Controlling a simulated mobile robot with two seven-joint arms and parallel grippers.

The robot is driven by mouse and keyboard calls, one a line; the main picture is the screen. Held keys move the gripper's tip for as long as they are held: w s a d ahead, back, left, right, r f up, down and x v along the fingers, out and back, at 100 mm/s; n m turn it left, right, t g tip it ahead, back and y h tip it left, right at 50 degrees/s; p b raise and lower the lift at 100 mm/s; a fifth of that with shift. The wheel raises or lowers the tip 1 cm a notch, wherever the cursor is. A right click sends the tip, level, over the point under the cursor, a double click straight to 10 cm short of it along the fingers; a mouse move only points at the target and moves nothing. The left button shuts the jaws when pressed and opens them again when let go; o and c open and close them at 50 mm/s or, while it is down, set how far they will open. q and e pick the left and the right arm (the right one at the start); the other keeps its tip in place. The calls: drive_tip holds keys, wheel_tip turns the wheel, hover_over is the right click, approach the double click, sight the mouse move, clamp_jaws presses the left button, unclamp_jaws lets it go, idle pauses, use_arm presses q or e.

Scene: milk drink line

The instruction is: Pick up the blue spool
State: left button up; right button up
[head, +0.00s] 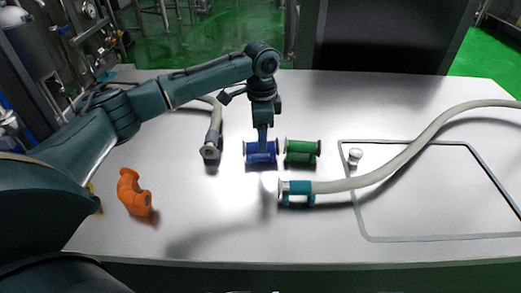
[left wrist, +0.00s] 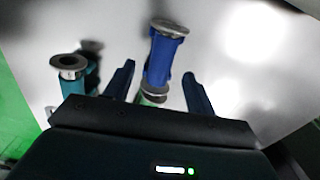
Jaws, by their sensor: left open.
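The blue spool (head: 260,158) lies on its side on the table in the head view, with metal flanges at its ends. My left gripper (head: 264,141) points straight down over it, and its fingertips reach the spool's height or nearly so. In the left wrist view the blue spool (left wrist: 163,55) shows between the two spread fingers of the left gripper (left wrist: 159,72). The jaws are open; I cannot tell whether a finger touches the spool. The gripper hides part of the spool in the head view. My right gripper is not in view.
A green spool (head: 302,148) lies just right of the blue one. A hose with a teal fitting (head: 297,187) lies in front of them; another hose end (head: 210,150) lies to the left. An orange elbow pipe (head: 133,192) is front left. A small white knob (head: 355,155) stands right.

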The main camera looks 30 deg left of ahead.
use_arm(q)
wheel_tip(320, 180, down, 5)
drive_tip(key=shift+a+b, duration=0.1)
drive_tip(key=shift+b, duration=0.45)
drive_tip(key=shift+c, duration=0.4)
drive_tip(key=shift+r, duration=0.1)
clamp_jaws()
